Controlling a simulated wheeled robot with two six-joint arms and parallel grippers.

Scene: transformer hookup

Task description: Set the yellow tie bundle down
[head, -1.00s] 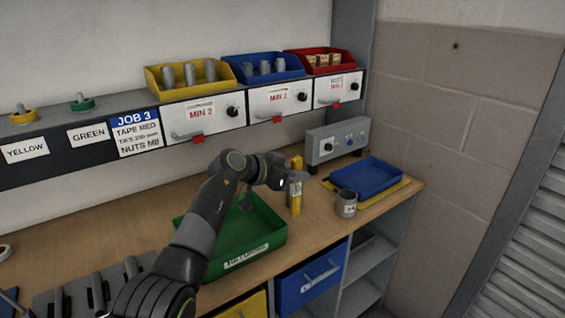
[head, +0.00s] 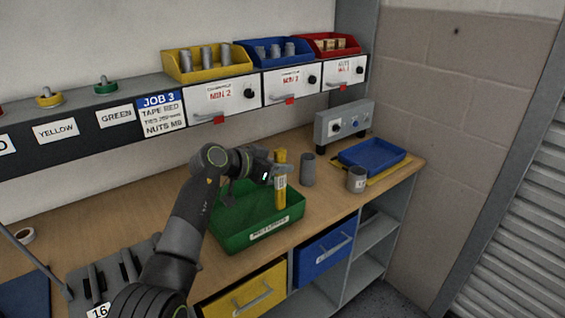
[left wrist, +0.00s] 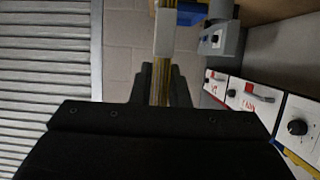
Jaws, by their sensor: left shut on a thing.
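The yellow tie bundle (head: 280,197) is upright in the head view, a slim yellow stick with a pale label. My left gripper (head: 277,174) is shut on it. The bundle appears in front of the right part of the green returns tray (head: 232,243); I cannot tell whether its lower end touches anything. In the left wrist view the bundle (left wrist: 163,62) runs up between the dark fingers (left wrist: 161,85), with a white band around it. My right gripper is not in view.
A grey cylinder (head: 307,170) and a labelled grey cup (head: 356,179) stand right of the bundle. A blue tray (head: 374,160) sits beyond them. A grey control box (head: 342,126) and drawers with bins line the back. Bare wood (head: 150,205) lies left of the green tray.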

